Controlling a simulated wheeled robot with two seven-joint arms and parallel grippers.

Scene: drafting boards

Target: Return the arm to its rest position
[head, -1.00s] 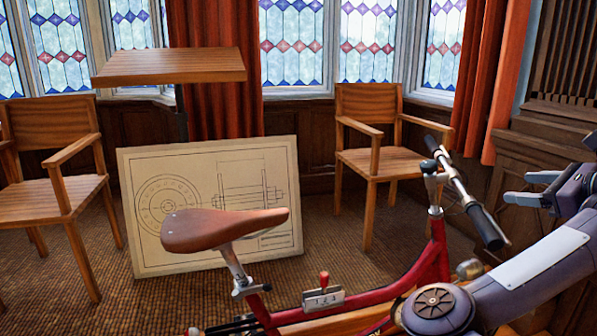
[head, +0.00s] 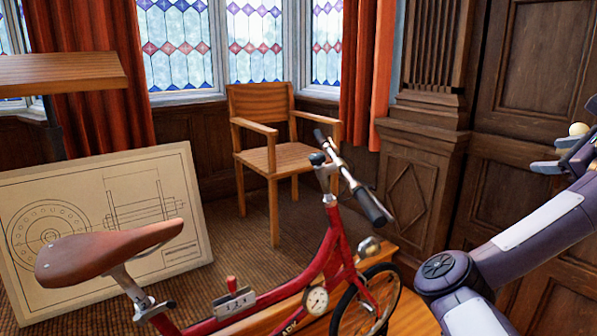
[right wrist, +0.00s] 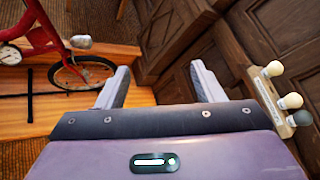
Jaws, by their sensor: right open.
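My right arm comes in from the right in the head view. My right gripper (head: 556,157) is at the right edge there, partly cut off, in front of the dark wood panelling. In the right wrist view its two fingers stand apart with nothing between them (right wrist: 160,87). Past the fingers are wood panelling and the edge of a wooden platform. My left gripper is not in view.
A red bicycle (head: 330,262) with a brown saddle stands on a wooden platform (right wrist: 135,62), left of my right arm. A drafting board (head: 190,215) leans behind it. A chair (head: 272,160) is farther back. Pale round knobs (right wrist: 290,101) are right of my gripper.

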